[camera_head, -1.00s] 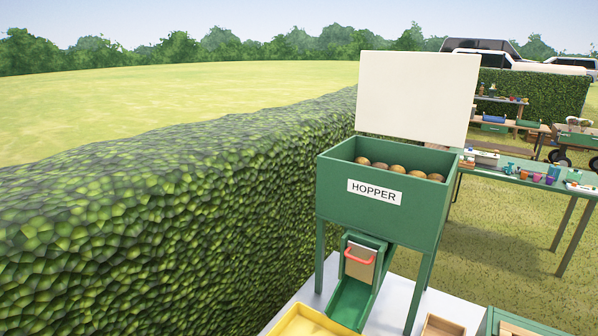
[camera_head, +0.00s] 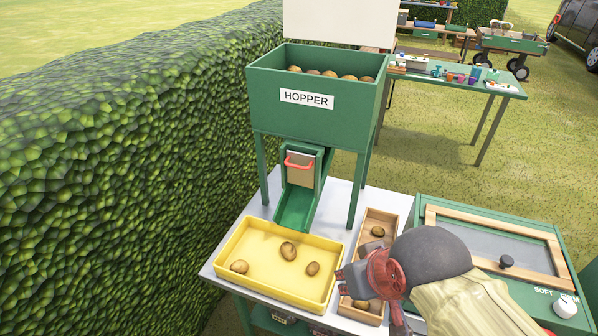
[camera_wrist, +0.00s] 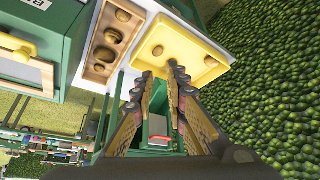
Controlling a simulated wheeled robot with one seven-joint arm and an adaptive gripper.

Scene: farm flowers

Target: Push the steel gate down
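The steel gate (camera_head: 301,174) sits in the green chute (camera_head: 297,208) under the hopper (camera_head: 264,101). Its upper part looks grey and its lower part tan, with a red handle (camera_head: 298,164) across the front. My gripper (camera_head: 344,283) is low at the right of the yellow tray (camera_head: 250,284), in front of and below the chute and apart from the gate. In the wrist view, my gripper (camera_wrist: 163,75) has its two fingers spread with nothing between them.
The yellow tray holds three potatoes. A narrow wooden tray (camera_head: 393,219) with potatoes lies beside it, partly behind my arm. A green box with a mesh panel (camera_head: 505,252) and a knob (camera_head: 566,305) stands at the right. A hedge (camera_head: 130,165) borders the left.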

